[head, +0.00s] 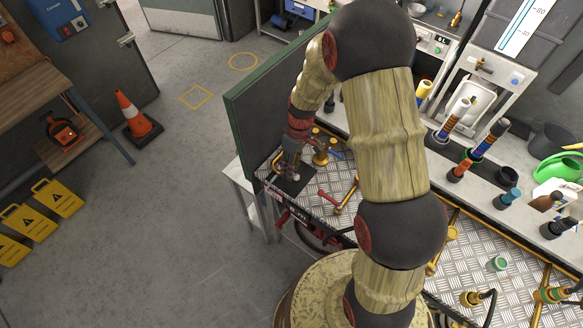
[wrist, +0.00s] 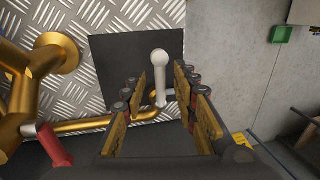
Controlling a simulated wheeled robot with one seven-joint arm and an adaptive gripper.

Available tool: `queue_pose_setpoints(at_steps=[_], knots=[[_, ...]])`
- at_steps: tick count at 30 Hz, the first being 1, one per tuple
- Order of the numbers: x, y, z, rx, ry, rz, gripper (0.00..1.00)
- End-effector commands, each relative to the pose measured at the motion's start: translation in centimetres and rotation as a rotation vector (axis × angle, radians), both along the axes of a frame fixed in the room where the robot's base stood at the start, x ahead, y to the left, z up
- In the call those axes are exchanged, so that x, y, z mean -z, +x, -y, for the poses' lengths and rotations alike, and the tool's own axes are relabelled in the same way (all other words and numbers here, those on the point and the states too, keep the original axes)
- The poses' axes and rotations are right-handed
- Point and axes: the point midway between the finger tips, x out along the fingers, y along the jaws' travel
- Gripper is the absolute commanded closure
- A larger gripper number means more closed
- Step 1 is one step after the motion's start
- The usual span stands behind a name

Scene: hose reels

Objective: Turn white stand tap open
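The white stand tap shows in the wrist view as a white upright lever (wrist: 160,75) with a rounded top, in front of a dark square plate (wrist: 115,60). In the head view a small pale bit of it (head: 296,177) shows by my gripper (head: 289,168), and the rest is hidden. In the wrist view my gripper (wrist: 163,92) is open, with one finger on each side of the white lever. I see a gap on both sides, wider at the left. The tap's lower part is partly hidden by the fingers.
A brass pipe with a round flange (wrist: 58,52) stands left of my gripper, with a red handle (wrist: 52,146) below it. Diamond-plate metal lies behind. A green-edged panel (head: 262,98) stands beside the arm. Open floor (head: 190,190) lies to the left.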

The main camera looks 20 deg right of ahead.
Motion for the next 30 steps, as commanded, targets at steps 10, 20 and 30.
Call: queue_pose_setpoints(at_steps=[10,20,30], knots=[[-0.03,-0.02,-0.01,0.000,0.000,0.000,0.84],[-0.04,0.00,0.00,0.000,0.000,0.000,1.00],[-0.05,-0.01,-0.02,0.000,0.001,-0.001,1.00]])
